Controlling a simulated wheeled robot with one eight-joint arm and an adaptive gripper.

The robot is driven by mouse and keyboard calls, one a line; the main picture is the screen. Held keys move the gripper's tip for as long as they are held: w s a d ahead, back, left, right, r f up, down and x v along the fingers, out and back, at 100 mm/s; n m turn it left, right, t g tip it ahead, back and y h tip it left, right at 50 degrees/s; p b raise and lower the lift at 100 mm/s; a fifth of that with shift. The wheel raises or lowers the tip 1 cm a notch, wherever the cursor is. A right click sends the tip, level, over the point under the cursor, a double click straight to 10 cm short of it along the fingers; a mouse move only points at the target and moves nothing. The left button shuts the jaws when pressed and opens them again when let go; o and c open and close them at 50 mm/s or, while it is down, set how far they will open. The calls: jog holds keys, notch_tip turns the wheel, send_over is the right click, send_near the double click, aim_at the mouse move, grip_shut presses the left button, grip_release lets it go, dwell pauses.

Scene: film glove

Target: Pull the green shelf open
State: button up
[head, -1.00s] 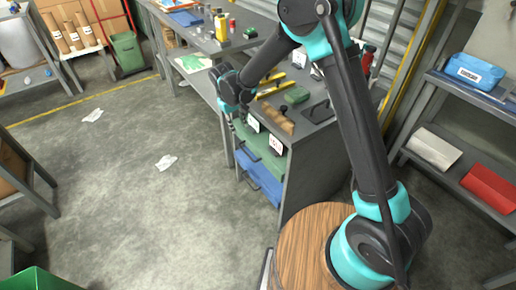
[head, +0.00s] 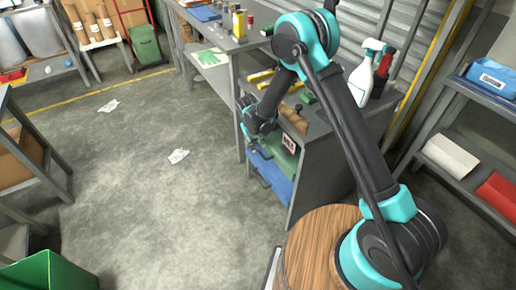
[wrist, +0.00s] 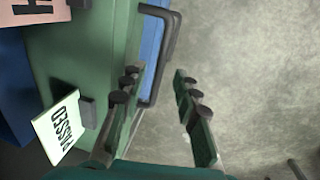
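The green shelf (head: 284,160) is in the grey cabinet, above a blue one (head: 274,180), partly hidden by my arm in the head view. In the wrist view its green surface (wrist: 105,45) fills the left and centre. A dark bracket-shaped handle (wrist: 172,45) stands out at the green edge, with a blue strip behind it. My gripper (wrist: 156,85) is open, its two fingers apart. The handle's near end shows between the fingertips; contact cannot be told. In the head view my gripper (head: 250,145) is at the cabinet's front left, its fingers hard to make out.
A white card (wrist: 60,127) and a pinkish card (wrist: 35,10) stand by the green surface. The cabinet top (head: 325,125) holds a spray bottle (head: 362,80) and tools. A grey workbench (head: 225,40) stands behind. The floor (head: 170,215) left of the cabinet is open.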

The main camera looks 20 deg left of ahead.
jog(key=shift+w+d+f, duration=0.1)
jog(key=shift+f, duration=0.5)
jog(key=shift+w+d+f, duration=0.1)
jog(key=shift+f, duration=0.5)
jog(key=shift+c, duration=0.5)
grip_shut()
